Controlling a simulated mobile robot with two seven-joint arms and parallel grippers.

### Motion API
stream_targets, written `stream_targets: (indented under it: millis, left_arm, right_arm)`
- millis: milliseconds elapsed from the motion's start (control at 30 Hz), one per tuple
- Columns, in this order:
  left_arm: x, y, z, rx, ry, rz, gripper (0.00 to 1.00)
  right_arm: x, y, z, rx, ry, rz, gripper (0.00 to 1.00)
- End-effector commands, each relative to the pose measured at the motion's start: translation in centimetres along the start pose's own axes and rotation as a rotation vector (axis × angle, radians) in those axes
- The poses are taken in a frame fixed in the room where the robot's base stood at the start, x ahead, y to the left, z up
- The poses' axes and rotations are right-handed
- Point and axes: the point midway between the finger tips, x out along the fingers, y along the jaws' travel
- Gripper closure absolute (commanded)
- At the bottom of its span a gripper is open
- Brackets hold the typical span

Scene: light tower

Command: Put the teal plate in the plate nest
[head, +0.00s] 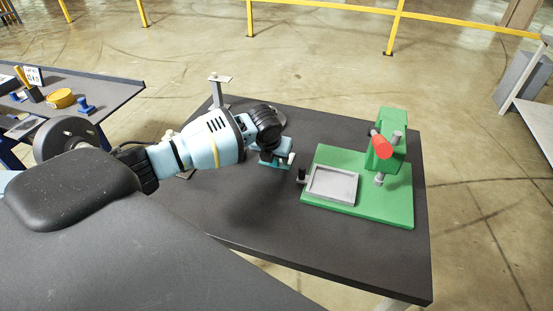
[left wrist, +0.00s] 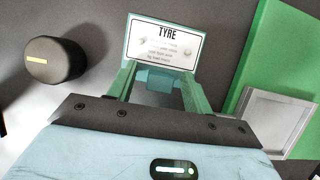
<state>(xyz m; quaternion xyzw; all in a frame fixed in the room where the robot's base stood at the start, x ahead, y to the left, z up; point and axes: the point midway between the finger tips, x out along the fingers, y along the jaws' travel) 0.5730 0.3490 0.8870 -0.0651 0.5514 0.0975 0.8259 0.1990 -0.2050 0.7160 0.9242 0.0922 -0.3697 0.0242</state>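The teal plate (left wrist: 163,42) carries a white label reading TYRE and lies at the fingertips of my left gripper (left wrist: 160,84). The two fingers close in on a small teal block at the plate's near edge. In the head view the left gripper (head: 275,157) is low over the dark table, with the teal plate (head: 275,166) under it. I cannot tell whether the plate touches the table. The plate nest (head: 332,185), a shallow grey square tray on a green base, is just right of the gripper and looks empty. It also shows in the left wrist view (left wrist: 273,118). My right gripper is out of view.
A green press (head: 388,155) with a red handle (head: 380,145) stands behind and right of the nest. A small black post (head: 302,175) is at the nest's left. A grey stand (head: 220,92) rises at the table's back left. The front of the table is clear.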

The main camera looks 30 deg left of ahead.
Motion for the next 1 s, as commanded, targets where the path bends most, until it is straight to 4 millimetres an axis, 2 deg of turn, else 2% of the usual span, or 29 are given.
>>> stream_targets:
  millis: [67, 367, 767, 1000]
  left_arm:
    - [0.0, 0.0, 0.0, 0.000, 0.000, 0.000, 0.60]
    - [0.0, 0.0, 0.0, -0.001, 0.000, 0.000, 0.99]
    - [-0.6, 0.0, 0.3, -0.001, -0.003, 0.000, 1.00]
    - [-3.0, 0.0, 1.4, -0.001, -0.004, -0.002, 1.00]
  right_arm:
    - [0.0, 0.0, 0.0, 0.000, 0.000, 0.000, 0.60]
    - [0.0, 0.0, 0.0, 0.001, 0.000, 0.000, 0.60]
    - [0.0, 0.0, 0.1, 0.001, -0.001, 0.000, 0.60]
    - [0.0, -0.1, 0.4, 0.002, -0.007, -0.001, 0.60]
